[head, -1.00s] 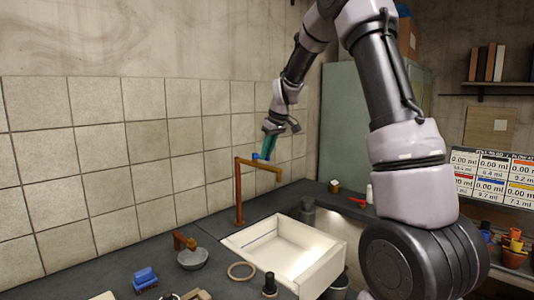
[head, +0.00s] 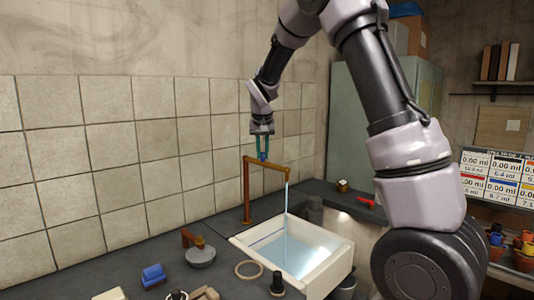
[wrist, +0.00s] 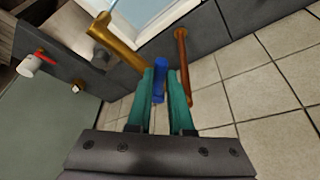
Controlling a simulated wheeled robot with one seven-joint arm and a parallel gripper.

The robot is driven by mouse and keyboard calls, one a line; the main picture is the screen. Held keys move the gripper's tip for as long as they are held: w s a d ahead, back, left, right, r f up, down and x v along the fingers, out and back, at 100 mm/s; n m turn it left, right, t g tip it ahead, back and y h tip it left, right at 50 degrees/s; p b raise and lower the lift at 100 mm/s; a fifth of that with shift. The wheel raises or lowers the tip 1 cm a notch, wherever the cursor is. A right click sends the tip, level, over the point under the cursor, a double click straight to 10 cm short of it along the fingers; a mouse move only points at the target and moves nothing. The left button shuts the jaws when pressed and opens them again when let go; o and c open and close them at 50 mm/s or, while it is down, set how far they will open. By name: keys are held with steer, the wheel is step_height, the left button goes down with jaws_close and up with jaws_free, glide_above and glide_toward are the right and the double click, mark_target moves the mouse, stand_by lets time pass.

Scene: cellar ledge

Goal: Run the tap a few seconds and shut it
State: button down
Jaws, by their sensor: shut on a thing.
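The tap (head: 247,190) is a copper-brown post with a horizontal spout arm over the counter. Its blue handle (wrist: 159,82) sits between my gripper's teal fingers in the wrist view. My gripper (head: 262,150) points down at the top of the tap and is shut on the blue handle, which is mostly hidden in the head view. A pale blue stream of water (head: 286,212) falls from the spout end into the white sink (head: 341,263). Bluish water shows in the basin.
Beside the sink on the dark counter lie a ring (head: 249,270), a grey round-bodied item with a brown handle (head: 200,257) and a blue block (head: 153,275). A red item (head: 366,201) lies on the counter behind. A tiled wall stands close behind the tap.

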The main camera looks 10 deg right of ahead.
steer(key=shift+w+a+m+h, duration=0.15)
steer(key=shift+a+m+h, duration=0.35)
steer(key=shift+m, duration=0.4)
steer(key=shift+a, duration=0.1)
steer(key=c, duration=0.8)
jaws_free()
steer(key=v, duration=1)
steer(key=shift+r, duration=0.45)
